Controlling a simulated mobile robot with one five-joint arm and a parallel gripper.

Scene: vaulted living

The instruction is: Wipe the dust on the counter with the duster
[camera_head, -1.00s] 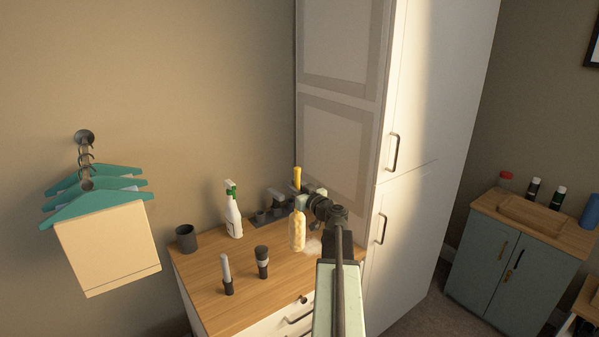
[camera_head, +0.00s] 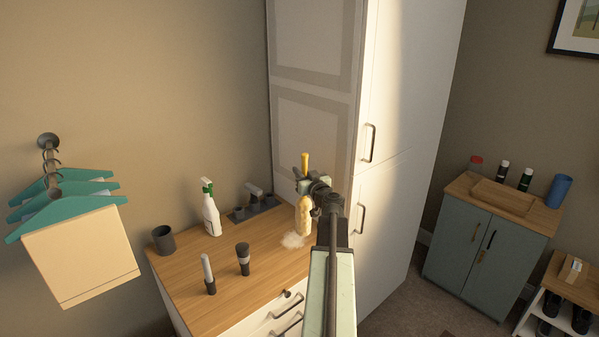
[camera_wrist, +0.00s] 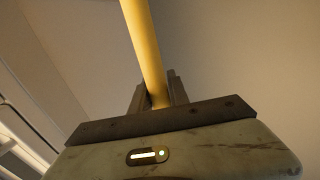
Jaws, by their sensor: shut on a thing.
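My gripper (camera_head: 308,186) is shut on the yellow handle of the duster (camera_head: 304,216). The duster is upright, with its pale yellow head hanging down over the right end of the wooden counter (camera_head: 237,272). In the wrist view the yellow handle (camera_wrist: 146,50) rises between the jaws of my gripper (camera_wrist: 158,95). A whitish patch of dust (camera_head: 292,240) lies on the counter just left of and below the duster head. I cannot tell whether the head touches the counter.
On the counter stand a spray bottle (camera_head: 210,209), a dark cup (camera_head: 163,239), two brush-like items (camera_head: 208,274) (camera_head: 242,258) and a dark holder (camera_head: 256,204). A tall white cabinet (camera_head: 400,130) rises behind on the right. Hangers (camera_head: 70,206) hang at the left.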

